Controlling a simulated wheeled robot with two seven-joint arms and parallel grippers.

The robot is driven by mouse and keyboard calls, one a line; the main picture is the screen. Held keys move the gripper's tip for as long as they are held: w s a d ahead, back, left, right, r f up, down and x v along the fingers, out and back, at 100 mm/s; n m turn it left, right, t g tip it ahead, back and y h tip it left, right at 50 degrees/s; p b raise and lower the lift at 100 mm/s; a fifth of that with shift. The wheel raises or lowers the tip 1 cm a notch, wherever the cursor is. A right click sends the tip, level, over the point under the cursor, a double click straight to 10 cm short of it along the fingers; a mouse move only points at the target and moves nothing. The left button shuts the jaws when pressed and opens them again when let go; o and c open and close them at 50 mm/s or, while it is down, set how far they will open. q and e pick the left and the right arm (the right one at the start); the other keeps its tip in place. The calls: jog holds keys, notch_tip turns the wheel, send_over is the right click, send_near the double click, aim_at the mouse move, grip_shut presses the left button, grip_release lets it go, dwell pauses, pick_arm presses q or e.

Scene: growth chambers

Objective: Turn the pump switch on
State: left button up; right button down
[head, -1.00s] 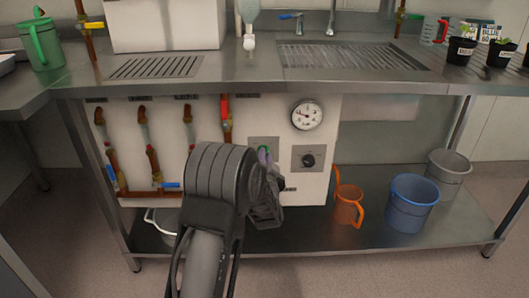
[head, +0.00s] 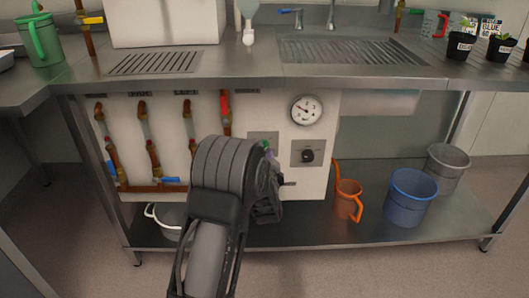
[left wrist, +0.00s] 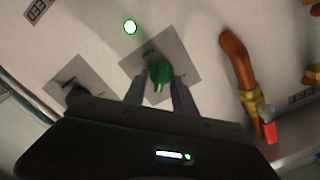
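The green pump switch (left wrist: 160,75) is a round knob on a square grey plate, set on the white panel (head: 318,185) under the bench. In the head view only a bit of green shows past my wrist. My left gripper (left wrist: 161,78) is at the switch, with one finger on each side of the knob. The fingers are apart, and I cannot tell whether they touch it. In the head view my left gripper (head: 268,203) is mostly hidden behind my wrist. My right gripper is not in view.
A black knob (head: 307,156) on its own plate is right of the switch, below a round gauge (head: 306,110). Pipes with valves (head: 188,125) are to the left. An orange jug (head: 347,200) and blue bucket (head: 410,197) stand on the lower shelf.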

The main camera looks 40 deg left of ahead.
pick_arm(q)
jog(key=p+v, duration=0.1)
jog(key=v, duration=0.6)
jog(key=shift+s+d+p, duration=0.3)
jog(key=shift+p, duration=0.1)
dwell(0.4)
